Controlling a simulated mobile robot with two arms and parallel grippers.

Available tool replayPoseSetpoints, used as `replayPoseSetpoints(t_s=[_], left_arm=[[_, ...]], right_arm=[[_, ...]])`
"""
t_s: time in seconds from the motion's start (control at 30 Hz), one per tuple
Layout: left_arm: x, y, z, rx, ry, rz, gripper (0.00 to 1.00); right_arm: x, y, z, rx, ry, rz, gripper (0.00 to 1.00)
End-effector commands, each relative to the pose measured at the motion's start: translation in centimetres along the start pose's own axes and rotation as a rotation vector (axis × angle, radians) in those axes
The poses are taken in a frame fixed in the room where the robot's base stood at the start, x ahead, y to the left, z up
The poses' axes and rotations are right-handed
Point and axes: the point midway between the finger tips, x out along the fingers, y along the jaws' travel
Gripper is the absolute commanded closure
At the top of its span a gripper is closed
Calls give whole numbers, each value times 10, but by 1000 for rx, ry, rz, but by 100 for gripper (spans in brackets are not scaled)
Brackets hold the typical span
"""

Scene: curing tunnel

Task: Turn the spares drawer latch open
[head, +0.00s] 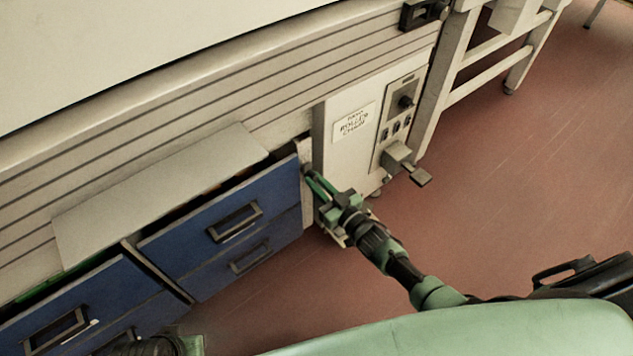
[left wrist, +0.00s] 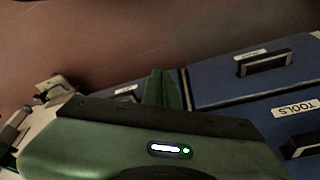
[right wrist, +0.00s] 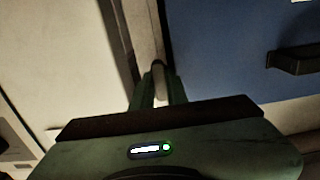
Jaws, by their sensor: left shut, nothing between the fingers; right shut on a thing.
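My right gripper (head: 310,176) is at the right edge of the blue drawer unit, by the upper right drawer (head: 195,235). In the right wrist view its fingers (right wrist: 158,88) are shut on a small grey rounded piece, apparently the latch (right wrist: 159,67), on the narrow strip beside a blue drawer front (right wrist: 215,50). The fingers hide part of the latch, so how far it is turned cannot be told. My left gripper (left wrist: 162,88) is shut and empty, in front of blue drawer fronts. No spares label is readable.
The left drawer (head: 90,300) stands out a little, with something green inside. A drawer labelled TOOLS (left wrist: 285,118) shows in the left wrist view. A white control panel (head: 365,130) with a grey pedal-like part (head: 405,163) is right of my right gripper. The red floor (head: 530,180) is clear.

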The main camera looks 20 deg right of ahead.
Motion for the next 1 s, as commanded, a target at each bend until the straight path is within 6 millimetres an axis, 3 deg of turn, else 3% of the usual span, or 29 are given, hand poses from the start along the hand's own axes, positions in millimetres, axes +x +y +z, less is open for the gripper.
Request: replayPoseSetpoints(t_s=[0.1,0.13,0.2,0.57,1.0], left_arm=[[0,0,0,0,0,0,100],[0,0,0,0,0,0,100],[0,0,0,0,1,0,100],[-1,0,-1,0,4,1,100],[46,3,11,5,-22,5,100]], right_arm=[[-1,0,1,4,-3,1,100],[-1,0,1,4,-3,1,83],[-1,0,1,3,-2,1,64],[-3,0,0,1,-1,0,64],[-69,0,0,1,-3,1,64]])
